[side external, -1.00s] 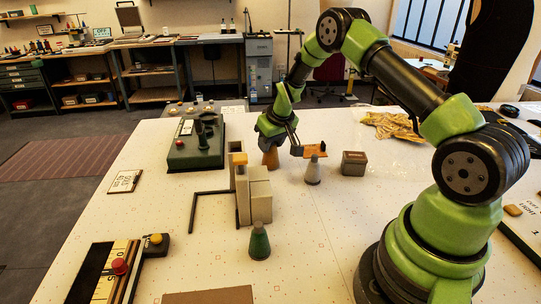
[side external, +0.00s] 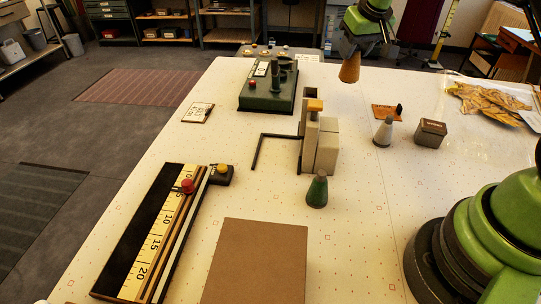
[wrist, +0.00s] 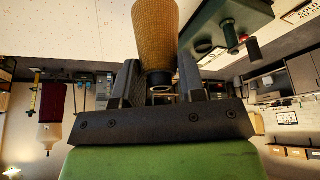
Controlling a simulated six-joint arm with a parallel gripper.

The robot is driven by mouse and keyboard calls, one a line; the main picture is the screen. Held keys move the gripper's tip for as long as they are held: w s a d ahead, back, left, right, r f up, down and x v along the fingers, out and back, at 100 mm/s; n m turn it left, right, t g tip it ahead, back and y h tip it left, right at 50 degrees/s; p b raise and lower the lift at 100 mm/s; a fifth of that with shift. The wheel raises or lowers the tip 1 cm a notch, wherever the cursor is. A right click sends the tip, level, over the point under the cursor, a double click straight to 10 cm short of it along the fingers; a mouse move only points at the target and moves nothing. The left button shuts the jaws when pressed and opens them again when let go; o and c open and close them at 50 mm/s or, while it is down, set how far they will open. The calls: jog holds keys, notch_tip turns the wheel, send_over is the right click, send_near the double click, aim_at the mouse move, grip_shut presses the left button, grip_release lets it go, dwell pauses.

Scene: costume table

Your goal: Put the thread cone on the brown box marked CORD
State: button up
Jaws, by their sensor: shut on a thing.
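My gripper (side external: 362,45) is shut on a tan thread cone (side external: 349,68) and holds it up off the table near the far edge. In the wrist view the cone (wrist: 155,30) shows its woven-looking side between the fingers. A small brown box (side external: 430,134) with a paler top sits on the table at the right, nearer the camera than the cone; its marking is too small to read.
An orange-brown flat piece (side external: 386,112) with a dark upright part lies behind the white-grey cone. A green machine (side external: 270,90) stands at the far left, and a long ruler fixture (side external: 150,240) lies at front left. The table around the brown box's front is clear.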

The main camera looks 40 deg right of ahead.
notch_tip(320, 180, up, 12)
jog(key=r, duration=0.1)
jog(key=s+a+n+y, duration=0.2)
jog(key=a+n, duration=0.4)
jog(key=a, duration=0.7)
jog(key=s+a+n+y, duration=0.15)
jog(key=a+n, duration=0.35)
jog(key=a, duration=0.8)
jog(key=s+a+n+g+y, duration=0.2)
jog(key=s+a+n+g, duration=0.4)
jog(key=s+a+n, duration=1.1)
jog(key=shift+s+a+f+m, duration=0.1)
jog(key=shift+s+f+m, duration=0.45)
jog(key=shift+f, duration=2.05)
jog(key=shift+s+a+f+m, duration=0.15)
jog(key=shift+s+f+m, duration=0.4)
jog(key=shift+f, duration=2)
jog(key=shift+s+a+f+m, duration=0.1)
jog(key=shift+s+f+m, duration=0.45)
jog(key=shift+f, duration=2.05)
